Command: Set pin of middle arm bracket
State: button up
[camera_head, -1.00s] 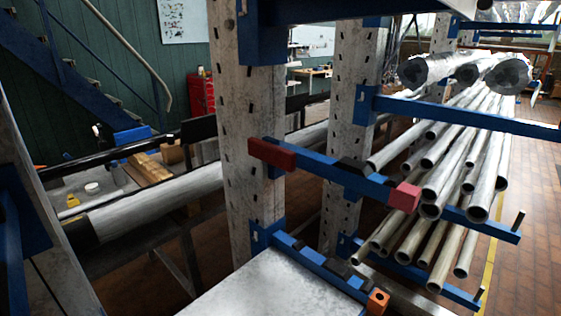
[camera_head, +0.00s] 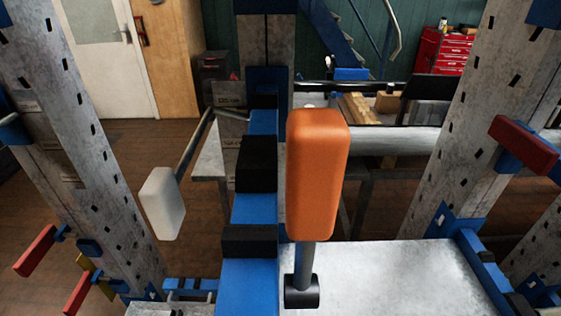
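A blue arm bracket (camera_head: 263,190) points toward me from the middle upright (camera_head: 266,38), with black blocks (camera_head: 257,163) along it. A large orange rounded handle (camera_head: 317,170) stands close in front, just right of the bracket. A grey rod runs down from it into a black collar (camera_head: 302,292). To the left, a white rounded handle (camera_head: 161,204) hangs tilted on a thin dark rod (camera_head: 196,141). I cannot tell which of these is the task's pin, or how it sits in the bracket. My gripper is not in view.
A pale metal sheet (camera_head: 395,275) lies right of the bracket. Perforated uprights stand left (camera_head: 80,130) and right (camera_head: 475,130), with a red-ended arm (camera_head: 524,146) on the right one. Red-tipped levers (camera_head: 36,251) are at lower left. Wooden floor is behind.

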aim_at(26, 265)
jog(key=u, duration=1.6)
jog(key=i+j, duration=0.2)
jog(key=i, duration=0.15)
jog(key=i+j+u, duration=0.15)
jog(key=i, duration=0.25)
jog(key=i+j, duration=0.2)
jog(key=i, duration=0.15)
